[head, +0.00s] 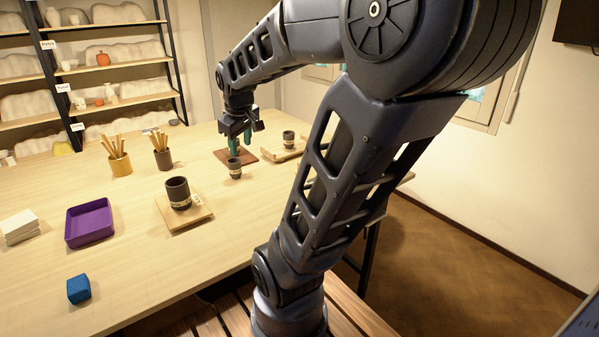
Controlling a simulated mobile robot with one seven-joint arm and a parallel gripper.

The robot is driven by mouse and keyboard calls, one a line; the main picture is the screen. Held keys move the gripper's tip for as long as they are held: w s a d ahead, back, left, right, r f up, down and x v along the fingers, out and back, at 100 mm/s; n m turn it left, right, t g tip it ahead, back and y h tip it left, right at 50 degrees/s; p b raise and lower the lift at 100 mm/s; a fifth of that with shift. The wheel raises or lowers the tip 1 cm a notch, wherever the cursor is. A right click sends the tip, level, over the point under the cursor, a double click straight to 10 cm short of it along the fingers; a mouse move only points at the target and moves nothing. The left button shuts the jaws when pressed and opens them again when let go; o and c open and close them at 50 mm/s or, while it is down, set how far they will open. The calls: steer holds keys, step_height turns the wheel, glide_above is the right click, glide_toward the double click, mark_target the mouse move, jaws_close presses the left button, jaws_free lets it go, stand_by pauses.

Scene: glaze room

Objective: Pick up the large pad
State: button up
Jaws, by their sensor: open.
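No thing in view is plainly marked as the large pad. A flat reddish-brown square pad (222,155) lies on the table below my gripper. My gripper (240,142) points down with its teal fingers apart and nothing seen between them. The fingertips are over or near the brown pad; I cannot tell whether they touch it. A small dark cup (235,169) stands at the pad's front edge, close to the fingers. Smaller details of the pad are hidden behind the gripper and cup.
Dark cups stand on wooden boards, one in front (171,221) and one behind right (292,155). A purple tray (90,241), a blue block (78,290), white stacked slabs (19,226) and two tool-filled pots (120,164) share the table (150,275). Shelves stand behind.

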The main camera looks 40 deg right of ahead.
steer(key=w+d+f+n+g+h, duration=0.1)
steer(key=w+d+f+n, duration=0.2)
steer(key=w+d, duration=0.35)
steer(key=w+d+f+n+g+h, duration=0.1)
steer(key=w+d+f+n, duration=0.3)
steer(key=d, duration=0.3)
steer(key=n+g+h, duration=0.1)
steer(key=n+g, duration=0.1)
steer(key=n, duration=0.5)
glide_toward(299, 163)
steer(key=x, duration=0.5)
steer(key=shift+w+f, duration=0.35)
steer(key=shift+f, duration=0.05)
steer(key=shift+x, duration=2.6)
steer(key=shift+s+d+r, duration=0.1)
steer(key=shift+s+d, duration=0.05)
steer(key=shift+s, duration=0.05)
jaws_close()
